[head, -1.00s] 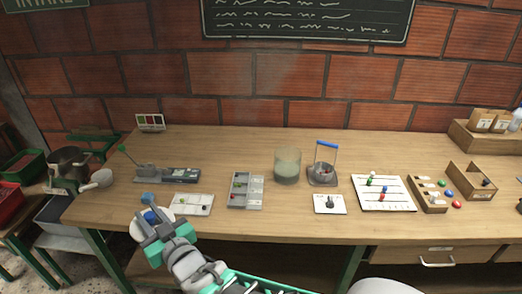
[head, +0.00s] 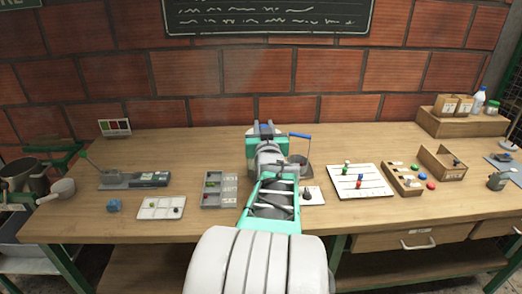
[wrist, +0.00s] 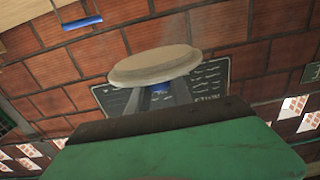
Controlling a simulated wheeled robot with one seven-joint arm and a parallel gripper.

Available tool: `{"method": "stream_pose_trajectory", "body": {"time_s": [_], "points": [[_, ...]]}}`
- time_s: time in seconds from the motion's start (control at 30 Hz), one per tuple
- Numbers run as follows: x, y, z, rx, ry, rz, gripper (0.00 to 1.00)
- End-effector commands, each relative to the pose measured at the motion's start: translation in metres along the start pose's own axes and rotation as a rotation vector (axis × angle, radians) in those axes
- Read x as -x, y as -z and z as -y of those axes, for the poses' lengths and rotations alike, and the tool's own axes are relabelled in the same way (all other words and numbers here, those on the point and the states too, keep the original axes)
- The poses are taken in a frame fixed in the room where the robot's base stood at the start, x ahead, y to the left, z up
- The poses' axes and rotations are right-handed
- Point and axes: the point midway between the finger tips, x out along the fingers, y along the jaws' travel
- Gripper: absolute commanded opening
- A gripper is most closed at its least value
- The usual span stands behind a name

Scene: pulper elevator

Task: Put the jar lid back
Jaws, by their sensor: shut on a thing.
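My gripper (head: 265,130) is raised over the back middle of the bench, seen from behind along my arm. In the wrist view its fingers (wrist: 160,96) are shut on a round, pale beige jar lid (wrist: 155,62), held clear of everything visible there. In the head view the lid is mostly hidden by my gripper. The greenish glass jar is hidden behind my arm in the head view and cannot be made out in the wrist view. I cannot tell how the lid lines up with it.
A grey compartment tray (head: 207,200) is close on the left, a white pegboard (head: 345,193) on the right. The brick wall (head: 330,105) rises behind.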

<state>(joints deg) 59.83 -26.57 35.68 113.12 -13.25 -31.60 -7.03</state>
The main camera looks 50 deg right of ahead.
Motion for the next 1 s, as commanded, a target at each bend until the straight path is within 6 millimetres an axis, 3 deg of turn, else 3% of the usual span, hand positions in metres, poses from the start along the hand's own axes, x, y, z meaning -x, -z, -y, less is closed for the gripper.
{"method": "stream_pose_trajectory", "body": {"time_s": [0.33,0.5,0.73,0.9,1.0], "points": [[-0.088,-0.04,0.001,-0.001,0.001,0.005,0.0],[-0.118,-0.079,0.0,-0.001,0.0,0.006,0.0],[-0.137,-0.102,0.001,0.0,0.0,0.003,0.0],[-0.136,-0.128,0.001,0.0,0.0,0.003,0.0],[-0.136,-0.13,0.001,0.0,0.0,0.002,0.0]]}}
